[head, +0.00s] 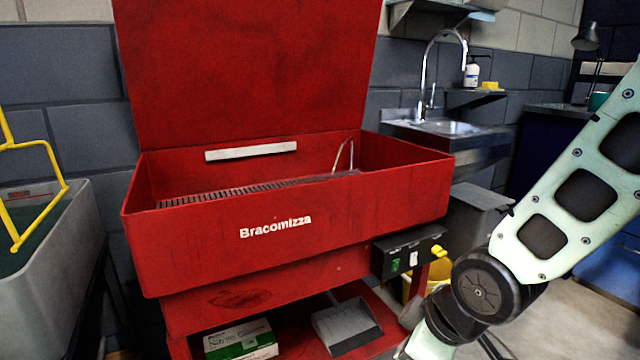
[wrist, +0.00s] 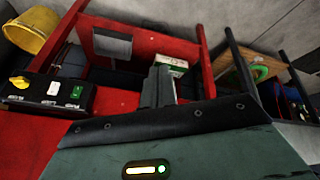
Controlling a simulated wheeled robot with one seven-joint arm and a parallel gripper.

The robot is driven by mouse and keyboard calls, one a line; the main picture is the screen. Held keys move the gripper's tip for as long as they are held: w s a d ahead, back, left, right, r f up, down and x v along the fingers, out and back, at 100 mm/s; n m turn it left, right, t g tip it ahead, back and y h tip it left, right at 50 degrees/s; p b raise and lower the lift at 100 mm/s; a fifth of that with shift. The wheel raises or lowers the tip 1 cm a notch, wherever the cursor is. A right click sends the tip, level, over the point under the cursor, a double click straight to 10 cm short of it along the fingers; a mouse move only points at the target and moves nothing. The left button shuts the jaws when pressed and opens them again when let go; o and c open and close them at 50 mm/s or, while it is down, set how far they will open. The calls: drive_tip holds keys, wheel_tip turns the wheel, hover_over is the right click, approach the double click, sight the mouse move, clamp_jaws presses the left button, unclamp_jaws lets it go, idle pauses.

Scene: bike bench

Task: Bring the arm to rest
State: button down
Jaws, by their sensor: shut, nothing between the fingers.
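My arm (head: 545,225) hangs at the right of the head view, bent at a dark round joint. Its lower part runs out of the bottom edge, so my gripper is hidden there. In the wrist view my gripper (wrist: 158,80) shows as grey fingers close together, with nothing visible held between them. The fingers appear against the red parts washer's lower shelf area; I cannot tell how far apart they are. The red parts washer (head: 290,235) stands with its lid (head: 245,70) raised, left of my arm in the head view.
A black control box (head: 408,252) with a yellow knob is on the washer's front, close to my arm. It also shows in the wrist view (wrist: 48,95). A yellow bucket (head: 428,277) stands behind. A glove box (head: 240,340) and grey dustpan (head: 347,325) lie below.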

drive_tip(key=s+d+r+m+g+h, duration=0.1)
drive_tip(key=s+r+m+g, duration=0.15)
drive_tip(key=s, duration=0.45)
drive_tip(key=s+r+m+g+h, duration=0.1)
drive_tip(key=s+r, duration=0.2)
drive_tip(key=s, duration=0.5)
wheel_tip(320, 180, up, 29)
drive_tip(key=p, duration=2.8)
drive_tip(key=shift+w+f+p, duration=0.15)
drive_tip(key=shift+f+p, duration=0.05)
drive_tip(key=shift+p, duration=0.2)
